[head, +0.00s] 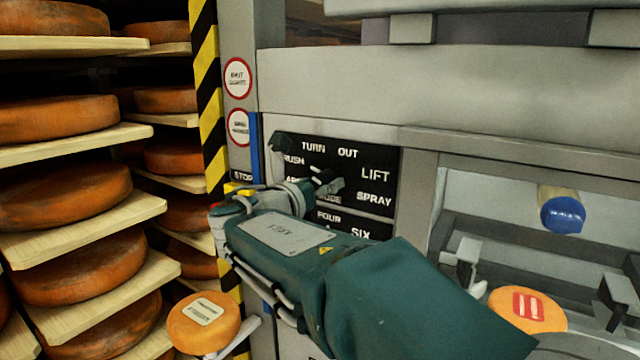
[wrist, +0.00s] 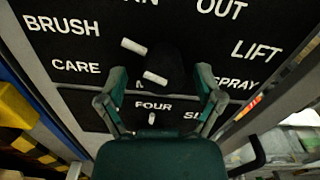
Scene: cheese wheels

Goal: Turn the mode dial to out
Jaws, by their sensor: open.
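The mode dial (wrist: 172,62) is a black knob on a black panel (head: 350,160), with the words TURN, OUT, LIFT, SPRAY, BRUSH and CARE around it. Two short white marks show at the dial in the wrist view; I cannot tell for sure which word it points to. OUT is at its upper right. My gripper (wrist: 158,88) is open, with one finger on each side of the dial's lower part. I cannot tell whether the fingers touch it. In the head view my gripper (head: 318,184) is in front of the panel and hides much of the dial.
A lower panel (wrist: 90,108) with FOUR and SIX has its own white mark. A yellow-black striped post (head: 207,80) and shelves of cheese wheels (head: 60,190) stand at left. At right is a machine bay with a blue-ended roller (head: 563,214) and an orange wheel (head: 528,308).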

